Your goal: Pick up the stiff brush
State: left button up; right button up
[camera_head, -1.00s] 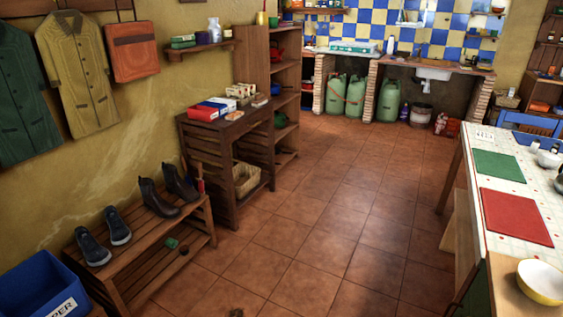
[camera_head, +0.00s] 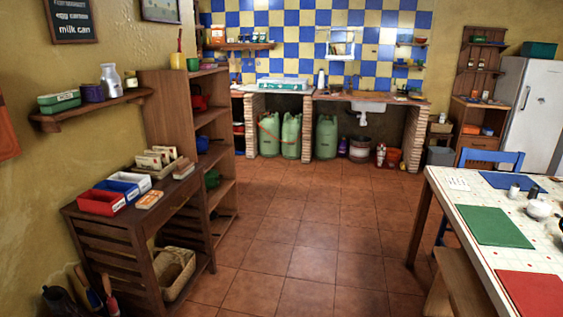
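I cannot make out a stiff brush with certainty. Neither of my grippers is in view.
A slatted wooden stand (camera_head: 103,245) holds red, blue and white boxes, with a basket (camera_head: 172,272) below. A tall shelf (camera_head: 180,100) stands behind it. A white-topped table (camera_head: 463,206) and wooden bench (camera_head: 462,285) are on the right. The tiled floor (camera_head: 300,230) between is clear.

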aim_at(184, 167)
jog(key=i+l, duration=0.1)
jog(key=i, duration=0.9)
jog(key=i+l+z, duration=0.1)
jog(key=i, duration=0.9)
